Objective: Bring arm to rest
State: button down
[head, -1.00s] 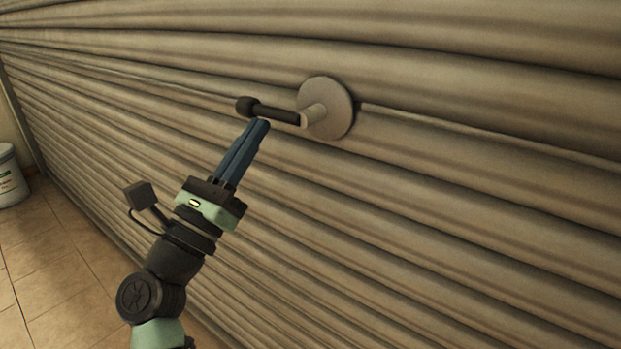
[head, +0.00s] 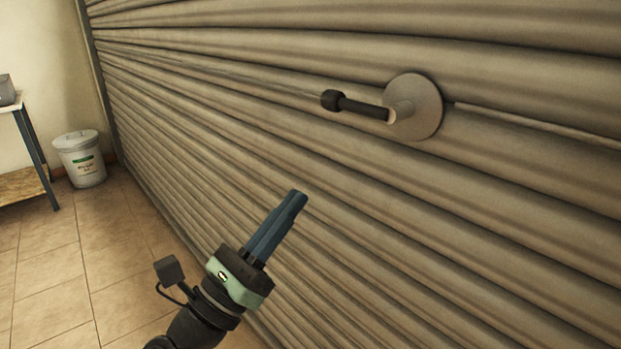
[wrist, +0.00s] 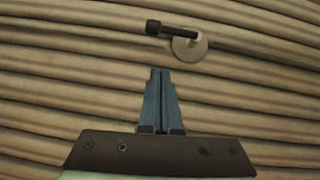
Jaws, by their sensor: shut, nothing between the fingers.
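My gripper (head: 297,197) is in the lower middle of the head view, its blue fingers together with nothing between them. It is below and to the left of a black lever handle (head: 360,107) on a round grey plate (head: 425,108), apart from both. The handle lies nearly level, its knob end pointing left. In the wrist view the closed fingertips (wrist: 160,72) point up toward the handle (wrist: 172,30) and the round plate (wrist: 189,46), with a gap between. The handle is fixed to a ribbed beige shutter (head: 300,140).
A white drum with a lid (head: 80,160) stands on the tiled floor (head: 60,290) at the left. A table (head: 28,140) with a lower shelf is at the far left edge. The floor between the drum and my arm is clear.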

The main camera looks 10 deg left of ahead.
jog(key=shift+s+a+f, duration=0.25)
jog(key=shift+s+f, duration=0.1)
jog(key=shift+s, duration=0.1)
